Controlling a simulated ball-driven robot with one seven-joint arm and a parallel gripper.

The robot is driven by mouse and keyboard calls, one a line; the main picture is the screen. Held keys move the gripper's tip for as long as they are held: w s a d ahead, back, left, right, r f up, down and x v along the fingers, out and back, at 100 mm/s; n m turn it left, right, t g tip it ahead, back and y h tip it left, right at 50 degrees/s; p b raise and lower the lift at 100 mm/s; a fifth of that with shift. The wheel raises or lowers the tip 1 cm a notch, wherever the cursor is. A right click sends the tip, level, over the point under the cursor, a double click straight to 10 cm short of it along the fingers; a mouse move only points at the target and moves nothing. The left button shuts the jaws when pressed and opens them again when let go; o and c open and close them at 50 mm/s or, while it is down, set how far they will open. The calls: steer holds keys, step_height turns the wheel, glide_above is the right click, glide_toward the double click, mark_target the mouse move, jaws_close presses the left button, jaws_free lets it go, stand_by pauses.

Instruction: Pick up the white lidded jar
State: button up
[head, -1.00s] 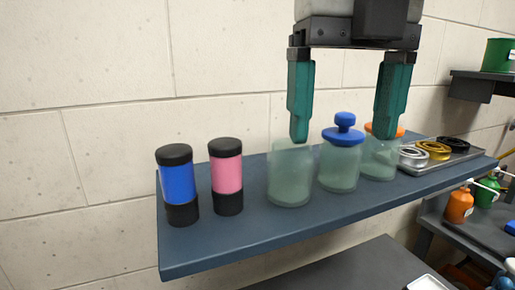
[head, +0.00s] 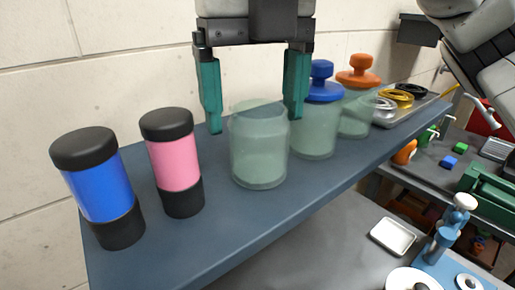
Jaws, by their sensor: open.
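A clear greenish glass jar (head: 259,153) stands upright on the blue-grey shelf, and I see no white lid or knob on it. My gripper (head: 254,124) is open and points down over this jar. One teal finger is left of the jar's upper part and the other is at its right edge; I cannot tell if either touches. Just right stand a like jar with a blue knobbed lid (head: 322,84) and one with an orange knobbed lid (head: 358,74). No jar with a white lid shows clearly.
The shelf (head: 225,225) also holds a blue canister (head: 98,192) and a pink canister (head: 174,165) at left. A tray (head: 415,108) with coiled rings is at the right end. A block wall stands behind. A lower bench with a white dish (head: 393,236) lies below right.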

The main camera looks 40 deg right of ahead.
mark_target(259, 140)
step_height(259, 140, down, 5)
steer(key=shift+s+d+r, duration=0.1)
steer(key=shift+d, duration=0.05)
steer(key=shift+c, duration=0.3)
steer(key=c, duration=0.9)
